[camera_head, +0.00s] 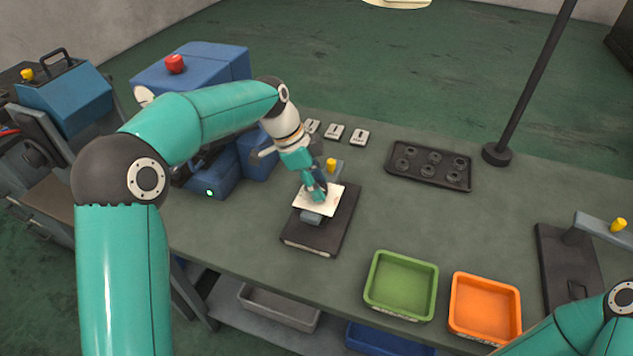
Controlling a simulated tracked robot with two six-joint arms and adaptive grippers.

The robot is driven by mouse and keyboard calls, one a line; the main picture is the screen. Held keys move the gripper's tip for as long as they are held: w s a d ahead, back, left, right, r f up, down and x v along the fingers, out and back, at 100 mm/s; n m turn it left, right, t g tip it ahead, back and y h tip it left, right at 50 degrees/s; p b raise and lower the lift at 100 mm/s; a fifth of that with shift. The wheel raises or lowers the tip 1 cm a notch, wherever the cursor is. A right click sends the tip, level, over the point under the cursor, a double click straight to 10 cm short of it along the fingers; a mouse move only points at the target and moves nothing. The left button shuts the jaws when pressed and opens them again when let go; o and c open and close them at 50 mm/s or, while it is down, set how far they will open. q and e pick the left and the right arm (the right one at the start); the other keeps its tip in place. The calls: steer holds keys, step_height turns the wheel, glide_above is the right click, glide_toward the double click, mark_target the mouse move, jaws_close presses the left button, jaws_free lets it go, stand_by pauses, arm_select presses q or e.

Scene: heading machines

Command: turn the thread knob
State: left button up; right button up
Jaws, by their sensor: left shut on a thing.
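My left arm reaches in from the left, and my left gripper (318,193) is shut at a thin white plate (334,199). The plate lies above a grey block (312,217) on a black-based fixture (303,237). The fingers hide the exact contact. A yellow knob (331,163) stands on the fixture just behind the gripper, apart from the fingers. Another yellow knob (619,224) tops a grey-armed fixture at the right edge. I cannot tell which knob is the thread knob. Only a link of my right arm shows at the lower right; its gripper is out of view.
A blue machine (222,65) with a red button (174,64) stands behind my left arm. A black tray (429,178) with round parts lies at the back. Green (372,296) and orange (456,313) bins sit at the front edge. A dark post (530,85) rises behind. The middle right is clear.

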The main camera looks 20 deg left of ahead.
arm_select(q)
steer(key=shift+a, duration=0.1)
steer(key=o, duration=1.1)
steer(key=v, duration=1.2)
steer(key=shift+f, duration=0.1)
